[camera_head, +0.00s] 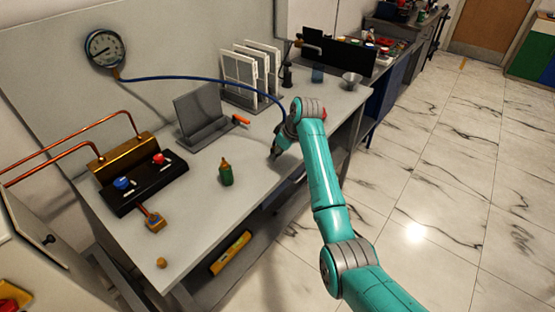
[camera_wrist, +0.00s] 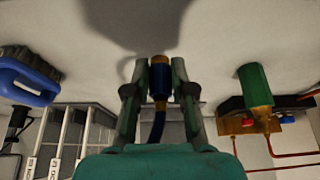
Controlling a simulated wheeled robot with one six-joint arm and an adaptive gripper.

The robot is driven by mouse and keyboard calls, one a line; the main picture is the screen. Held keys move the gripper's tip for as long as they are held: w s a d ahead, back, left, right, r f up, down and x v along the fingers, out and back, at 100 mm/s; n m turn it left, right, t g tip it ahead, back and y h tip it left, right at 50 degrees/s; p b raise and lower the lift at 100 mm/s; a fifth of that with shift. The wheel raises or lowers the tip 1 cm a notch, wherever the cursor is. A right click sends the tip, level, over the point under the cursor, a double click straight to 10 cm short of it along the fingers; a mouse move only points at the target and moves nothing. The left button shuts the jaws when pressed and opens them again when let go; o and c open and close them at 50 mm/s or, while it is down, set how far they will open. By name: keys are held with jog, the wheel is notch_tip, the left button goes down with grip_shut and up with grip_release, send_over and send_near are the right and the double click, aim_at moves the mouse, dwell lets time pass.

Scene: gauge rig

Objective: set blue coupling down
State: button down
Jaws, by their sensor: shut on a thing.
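In the wrist view my gripper (camera_wrist: 158,65) is shut on the blue coupling (camera_wrist: 160,78), a blue cylinder with brass-coloured ends between the two fingers. A blue hose (camera_wrist: 157,128) runs from it back between the fingers. In the head view my gripper (camera_head: 275,154) is low over the right part of the grey bench top (camera_head: 195,225). The hose (camera_head: 190,78) runs there from the round gauge (camera_head: 105,48) to behind my wrist. The coupling itself is not clear in that view. I cannot tell whether it touches the bench.
Behind are a grey stand (camera_head: 203,115), an orange-handled tool (camera_head: 241,120) and white racks (camera_head: 245,72). A black valve block (camera_head: 145,183) with blue and red knobs is at left. The front bench top is mostly clear.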

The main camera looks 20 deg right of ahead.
aim_at(274, 165)
jog(key=shift+f, duration=1.5)
jog(key=shift+f, duration=0.15)
jog(key=c, duration=1)
grip_release()
jog(key=v, duration=1.2)
jog(key=shift+r, duration=0.2)
